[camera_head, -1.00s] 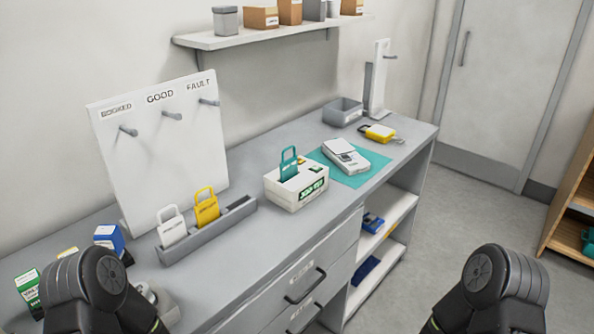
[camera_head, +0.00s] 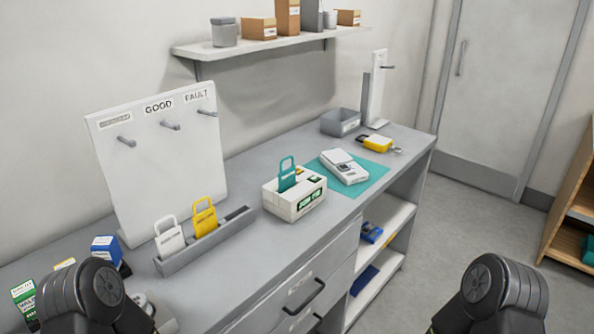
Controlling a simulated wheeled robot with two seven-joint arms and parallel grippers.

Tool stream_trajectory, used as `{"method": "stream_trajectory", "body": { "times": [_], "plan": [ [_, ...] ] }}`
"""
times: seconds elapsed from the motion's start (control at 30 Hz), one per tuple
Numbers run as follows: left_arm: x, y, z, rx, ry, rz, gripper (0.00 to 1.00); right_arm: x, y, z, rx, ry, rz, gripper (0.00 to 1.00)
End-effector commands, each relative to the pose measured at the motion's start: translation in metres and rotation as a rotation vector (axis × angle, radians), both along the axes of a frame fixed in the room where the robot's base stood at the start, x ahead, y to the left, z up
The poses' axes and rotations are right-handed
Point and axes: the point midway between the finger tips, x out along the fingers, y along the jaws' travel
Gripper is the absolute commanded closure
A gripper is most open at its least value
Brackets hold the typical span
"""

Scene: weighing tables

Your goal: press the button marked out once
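A white box device (camera_head: 290,199) stands on the grey counter, with a teal padlock-shaped tag (camera_head: 287,175) standing in its top. Its front has a dark display with green text, too small to read surely. A white handheld device (camera_head: 344,167) lies on a teal mat (camera_head: 374,179) to its right. I cannot make out a button marked out on either device. My arms show at the lower left and lower right edges, well apart from the devices. Neither gripper is in view.
A grey rack (camera_head: 211,243) holds a white tag (camera_head: 169,239) and a yellow tag (camera_head: 204,217). A pegboard (camera_head: 160,160) stands behind it. A grey bin (camera_head: 340,122) and a yellow padlock-like item (camera_head: 373,143) are at the far end. Counter in front of the white box is clear.

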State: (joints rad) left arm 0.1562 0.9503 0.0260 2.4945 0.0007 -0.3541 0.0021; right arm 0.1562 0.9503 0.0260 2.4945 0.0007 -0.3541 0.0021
Motion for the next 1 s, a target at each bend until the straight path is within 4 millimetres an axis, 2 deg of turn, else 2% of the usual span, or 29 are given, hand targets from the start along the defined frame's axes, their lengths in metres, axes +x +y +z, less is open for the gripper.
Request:
{"method": "stream_trajectory", "body": {
  "times": [0.07,0.43,1.0],
  "plan": [
    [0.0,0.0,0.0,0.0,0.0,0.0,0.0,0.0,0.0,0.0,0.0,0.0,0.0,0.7],
    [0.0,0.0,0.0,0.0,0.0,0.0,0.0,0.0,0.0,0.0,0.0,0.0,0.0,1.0],
    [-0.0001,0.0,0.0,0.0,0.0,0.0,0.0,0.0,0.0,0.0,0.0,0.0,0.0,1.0]
  ]
}}
